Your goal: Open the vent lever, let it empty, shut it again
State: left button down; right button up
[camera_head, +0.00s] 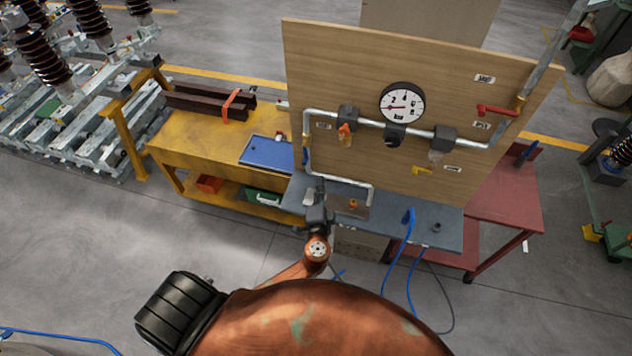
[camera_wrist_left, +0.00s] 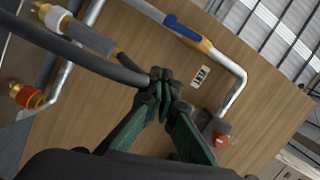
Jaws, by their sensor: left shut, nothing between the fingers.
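A wooden panel (camera_head: 330,70) carries grey piping and a round gauge (camera_head: 403,103). A red lever (camera_head: 497,110) is on the pipe at the right, and a small yellow lever (camera_head: 423,170) is lower down. A blue-handled brass valve (camera_head: 305,155) is on the left vertical pipe; its blue handle (camera_wrist_left: 184,28) lies along the pipe in the left wrist view. My right gripper is not in view.
An orange-red knob (camera_head: 345,130) hangs under the pipe. A dark hose (camera_wrist_left: 85,55) runs close to the fingertips in the left wrist view. A blue-grey bench (camera_head: 440,240) is below, with blue hoses. A yellow bench (camera_head: 200,145) and red table (camera_head: 510,200) flank it.

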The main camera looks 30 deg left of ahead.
aim_at(305, 154)
pick_arm(q)
jog(key=w+a+f+p, duration=0.1)
jog(key=w+a+p, duration=0.2)
jog(key=w+a, duration=0.2)
jog(key=shift+w+a+f, duration=0.3)
jog(key=shift+a+f, duration=0.1)
jog(key=shift+a, duration=0.65)
jog(key=shift+s, duration=0.1)
